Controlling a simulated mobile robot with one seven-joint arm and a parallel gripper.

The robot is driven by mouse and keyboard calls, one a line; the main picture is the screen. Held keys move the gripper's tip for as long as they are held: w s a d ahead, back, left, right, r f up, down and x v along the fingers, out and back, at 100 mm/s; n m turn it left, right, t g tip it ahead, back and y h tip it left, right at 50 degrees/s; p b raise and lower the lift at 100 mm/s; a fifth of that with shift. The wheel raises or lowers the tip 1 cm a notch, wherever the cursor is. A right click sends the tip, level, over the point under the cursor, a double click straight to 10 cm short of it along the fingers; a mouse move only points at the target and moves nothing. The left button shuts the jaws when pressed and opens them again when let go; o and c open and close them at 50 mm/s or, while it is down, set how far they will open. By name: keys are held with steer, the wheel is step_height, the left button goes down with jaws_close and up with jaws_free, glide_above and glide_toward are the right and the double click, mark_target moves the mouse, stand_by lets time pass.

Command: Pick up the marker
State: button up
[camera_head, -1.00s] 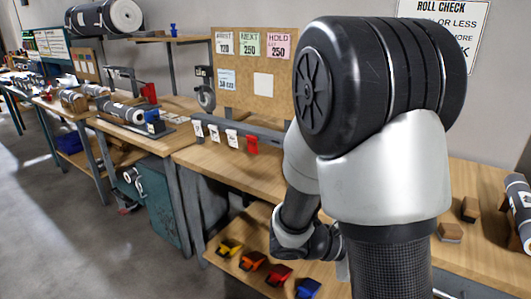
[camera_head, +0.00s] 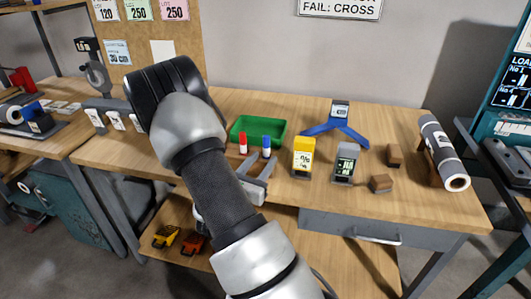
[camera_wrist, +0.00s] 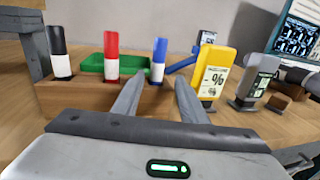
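Three upright markers stand in a wooden block (camera_wrist: 75,100) in the wrist view: a black-capped one (camera_wrist: 58,52), a red-capped one (camera_wrist: 111,55) and a blue-capped one (camera_wrist: 159,55). In the head view the red marker (camera_head: 242,142) and blue marker (camera_head: 266,146) show; the black one is hidden behind my arm. My gripper (camera_wrist: 159,88) is open and empty. Its fingers point at the block, and in the wrist view the blue marker appears between the fingertips. I cannot tell how far ahead of them it is. In the head view my gripper (camera_head: 259,170) is just in front of the block.
A green tray (camera_head: 258,127) lies behind the markers. To their right stand a yellow device (camera_head: 303,157), a grey device (camera_head: 344,162), a blue stand (camera_head: 336,130), small wooden blocks (camera_head: 380,183) and a grey roll (camera_head: 440,152). The bench front right of my arm is fairly clear.

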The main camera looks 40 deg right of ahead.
steer(key=x, duration=0.4)
steer(key=b+x, duration=0.1)
steer(key=x, duration=0.4)
steer(key=shift+w+a+r, duration=0.1)
steer(key=shift+w+a, duration=0.1)
steer(key=shift+w, duration=0.05)
steer(key=shift+c, duration=0.5)
jaws_close()
